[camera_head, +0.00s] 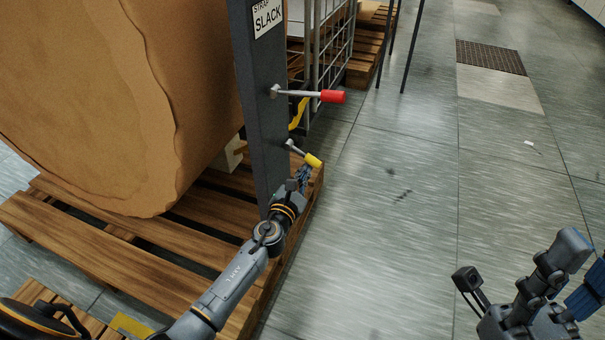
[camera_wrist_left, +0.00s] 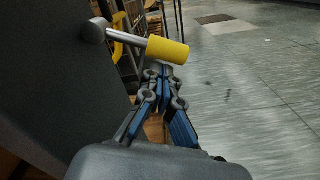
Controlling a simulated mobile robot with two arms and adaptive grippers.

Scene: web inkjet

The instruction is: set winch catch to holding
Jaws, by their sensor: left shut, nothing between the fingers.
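A dark upright post (camera_head: 262,120) carries two levers on its right side. The upper lever has a red grip (camera_head: 333,96) and points right. The lower lever has a yellow grip (camera_head: 313,160) and points right and slightly down. In the left wrist view the yellow grip (camera_wrist_left: 167,50) is large and close. I cannot tell which lever is the winch catch. My left gripper (camera_head: 304,173) is shut and empty, its fingertips just below the yellow grip; contact is unclear. My right gripper (camera_head: 572,270) is at the lower right, partly cut off by the frame edge.
A label reading STRAP SLACK (camera_head: 268,16) is at the post's top. A large brown roll (camera_head: 95,95) stands on a wooden pallet (camera_head: 110,237) to the left. A wire cage (camera_head: 333,45) stands behind the post. The grey floor (camera_head: 400,240) to the right is mostly clear.

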